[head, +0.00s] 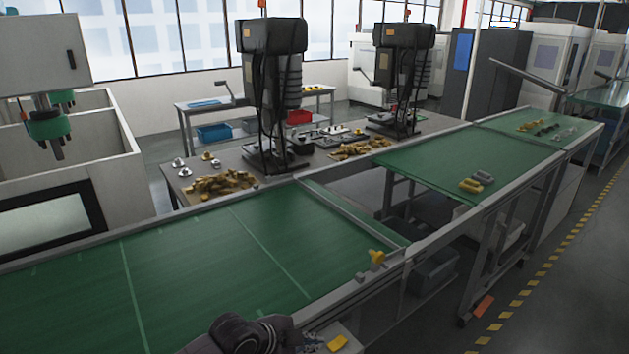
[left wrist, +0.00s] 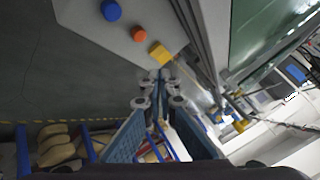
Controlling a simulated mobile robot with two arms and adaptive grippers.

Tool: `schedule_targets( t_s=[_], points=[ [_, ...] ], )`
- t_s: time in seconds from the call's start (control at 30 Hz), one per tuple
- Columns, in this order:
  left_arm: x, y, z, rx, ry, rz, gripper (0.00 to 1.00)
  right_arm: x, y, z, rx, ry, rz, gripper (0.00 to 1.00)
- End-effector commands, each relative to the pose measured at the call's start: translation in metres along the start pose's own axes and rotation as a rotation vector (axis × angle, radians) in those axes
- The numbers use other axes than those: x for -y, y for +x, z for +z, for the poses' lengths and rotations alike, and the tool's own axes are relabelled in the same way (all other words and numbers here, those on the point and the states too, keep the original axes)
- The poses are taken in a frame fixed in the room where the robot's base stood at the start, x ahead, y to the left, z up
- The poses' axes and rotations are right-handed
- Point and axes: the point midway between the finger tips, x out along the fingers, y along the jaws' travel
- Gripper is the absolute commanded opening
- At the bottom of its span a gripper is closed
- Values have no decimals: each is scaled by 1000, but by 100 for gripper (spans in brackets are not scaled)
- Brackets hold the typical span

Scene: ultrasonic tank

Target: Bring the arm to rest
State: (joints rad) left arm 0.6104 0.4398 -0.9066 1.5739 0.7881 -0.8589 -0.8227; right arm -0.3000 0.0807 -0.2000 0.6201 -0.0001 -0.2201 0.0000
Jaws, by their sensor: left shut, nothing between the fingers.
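My left arm's dark wrist (head: 245,335) shows at the bottom edge of the head view, in front of the near conveyor's side; the fingers are largely cut off there. In the left wrist view my left gripper (left wrist: 159,78) is shut, its fingertips together with nothing between them. The tips appear just below a yellow block-like piece (left wrist: 159,53) on a grey panel; I cannot tell whether they touch it. My right gripper is in neither view.
A green conveyor (head: 190,270) fills the near left, with a yellow fitting (head: 376,257) on its edge. A second conveyor (head: 430,170) runs behind at right. Blue (left wrist: 111,10) and orange (left wrist: 139,34) round pieces sit on the panel. Open floor (head: 560,300) lies at right.

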Motion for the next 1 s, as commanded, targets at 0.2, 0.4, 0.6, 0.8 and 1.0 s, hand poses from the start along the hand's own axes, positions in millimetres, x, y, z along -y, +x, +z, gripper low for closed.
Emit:
schedule_targets(
  t_s=[0.2, 0.4, 0.6, 0.8, 1.0],
  points=[
    [-77, -13, -20, -3, -209, 50, 0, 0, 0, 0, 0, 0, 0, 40],
    [-132, -51, -4, 81, -499, 37, 0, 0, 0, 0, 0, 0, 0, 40],
    [-181, -106, 43, 242, -818, -23, 0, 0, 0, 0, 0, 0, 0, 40],
    [-219, -156, 86, 397, -1042, -91, 0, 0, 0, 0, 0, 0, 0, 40],
    [-250, -201, 117, 530, -1201, -157, 0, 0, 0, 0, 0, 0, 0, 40]
  ],
)
